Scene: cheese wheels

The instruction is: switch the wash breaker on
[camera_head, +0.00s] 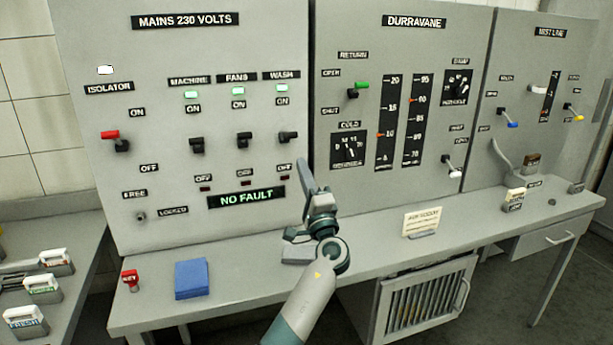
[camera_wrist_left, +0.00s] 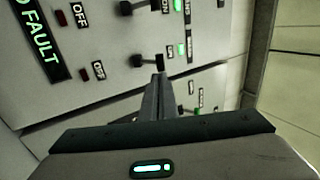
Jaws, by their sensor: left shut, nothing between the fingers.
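The wash breaker lever (camera_head: 288,136) is black and sits on the grey mains panel, at the right of a row of three. It points sideways to the right, closer to its ON label than its OFF label, and the wash lamp (camera_head: 282,88) above it glows green. My left gripper (camera_head: 302,164) is shut and empty, just below and right of the lever. In the left wrist view the shut fingers (camera_wrist_left: 158,78) reach up close to the wash lever (camera_wrist_left: 148,60); I cannot tell whether they touch. My right gripper is not in view.
The machine lever (camera_head: 197,146) and fans lever (camera_head: 244,140) are to the left, with lit green lamps. A display (camera_head: 246,198) reads NO FAULT. The Durravane panel (camera_head: 420,40) stands right.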

